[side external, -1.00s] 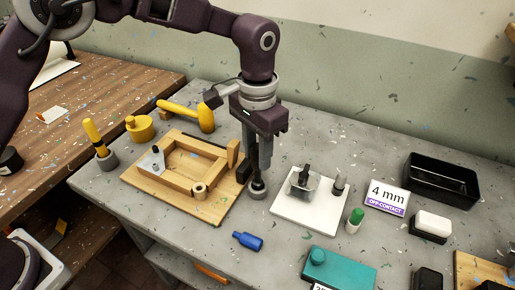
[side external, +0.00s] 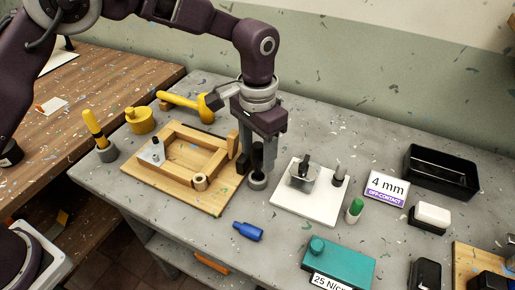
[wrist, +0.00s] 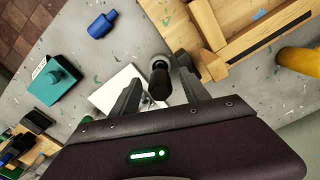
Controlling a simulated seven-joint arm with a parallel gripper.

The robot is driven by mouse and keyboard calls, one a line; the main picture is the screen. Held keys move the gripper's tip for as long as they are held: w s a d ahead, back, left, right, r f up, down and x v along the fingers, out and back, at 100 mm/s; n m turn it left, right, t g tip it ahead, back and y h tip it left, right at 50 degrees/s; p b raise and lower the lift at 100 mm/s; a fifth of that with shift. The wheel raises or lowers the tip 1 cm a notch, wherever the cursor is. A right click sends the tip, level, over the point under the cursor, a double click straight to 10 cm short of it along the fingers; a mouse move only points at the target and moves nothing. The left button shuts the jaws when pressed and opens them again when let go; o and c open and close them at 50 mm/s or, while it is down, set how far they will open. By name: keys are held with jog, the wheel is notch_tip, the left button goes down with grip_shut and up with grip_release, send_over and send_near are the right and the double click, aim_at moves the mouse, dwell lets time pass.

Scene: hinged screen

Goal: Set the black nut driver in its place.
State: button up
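The black nut driver (side external: 257,160) stands upright in a small round grey holder (side external: 257,182) on the bench, just right of the wooden frame. My gripper (side external: 256,168) points down over it, with one finger on each side of the driver. In the wrist view my gripper (wrist: 160,74) has its fingers spread, and the driver's dark top (wrist: 160,85) shows between them with gaps on both sides. The depth of the driver in the holder is hidden.
The wooden frame on its board (side external: 180,195) is close on the left. A white plate (side external: 290,206) with a clamp-like fixture (side external: 304,172) is close on the right. A blue bottle (side external: 248,231) lies in front. A yellow hammer (side external: 190,101) lies behind the frame.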

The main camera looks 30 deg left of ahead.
notch_tip(320, 180, up, 7)
jog(key=shift+r, duration=0.1)
dwell(0.5)
jog(key=shift+a+r, duration=0.1)
jog(key=s+a+r+n+t, duration=0.2)
jog(key=s+a+r+t, duration=0.1)
jog(key=s+a+r, duration=0.85)
jog(key=s+a+f+n+t, duration=0.1)
jog(key=s+a, duration=0.3)
jog(key=s, duration=0.4)
jog(key=s+a+f+n+t, duration=0.1)
jog(key=s+a, duration=0.4)
jog(key=s, duration=0.2)
jog(key=shift+s+f+n+t, duration=0.15)
jog(key=shift+s+n+t, duration=0.15)
jog(key=shift+s, duration=0.1)
